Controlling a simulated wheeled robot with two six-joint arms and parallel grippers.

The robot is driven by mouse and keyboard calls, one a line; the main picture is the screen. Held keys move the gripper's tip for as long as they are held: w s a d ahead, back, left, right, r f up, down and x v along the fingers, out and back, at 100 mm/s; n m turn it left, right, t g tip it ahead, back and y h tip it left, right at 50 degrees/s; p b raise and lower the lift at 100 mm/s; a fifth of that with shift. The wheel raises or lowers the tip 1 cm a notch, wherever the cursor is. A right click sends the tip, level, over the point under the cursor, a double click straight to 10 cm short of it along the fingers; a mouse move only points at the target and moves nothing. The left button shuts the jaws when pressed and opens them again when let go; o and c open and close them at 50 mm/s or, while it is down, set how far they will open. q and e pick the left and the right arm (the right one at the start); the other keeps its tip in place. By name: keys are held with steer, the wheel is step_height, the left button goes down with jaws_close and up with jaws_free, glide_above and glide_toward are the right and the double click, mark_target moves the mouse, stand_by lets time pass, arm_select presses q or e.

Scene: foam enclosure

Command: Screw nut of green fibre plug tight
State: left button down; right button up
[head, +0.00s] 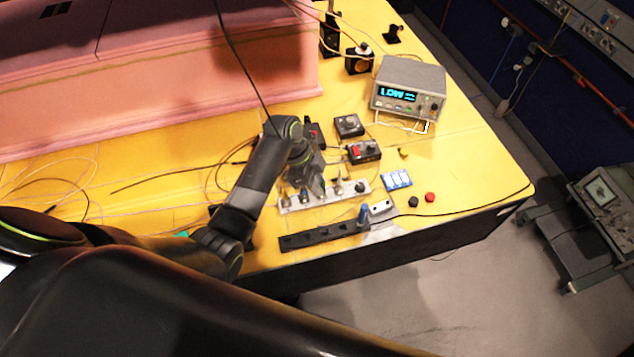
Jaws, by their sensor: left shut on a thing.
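My left gripper (317,182) points down at the pale metal bar (322,201), which carries several upright sockets. Its fingers are closed at one of these sockets, on what appears to be the nut of the green fibre plug; the fingers hide the plug and nut, so I cannot see how the nut sits. A thin dark cable (236,50) runs down from the top towards this arm. My right gripper is not in view.
In front of the bar lies a black strip (298,241) with a blue plug (363,214) at its right end. A meter (408,87) stands behind, right. Small control boxes (363,152), a blue-white card (397,180) and red (430,197) and black caps lie right. Loose fibres lie left.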

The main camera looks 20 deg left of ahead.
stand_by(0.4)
arm_select(q)
steer(key=c, duration=1.6)
jaws_free()
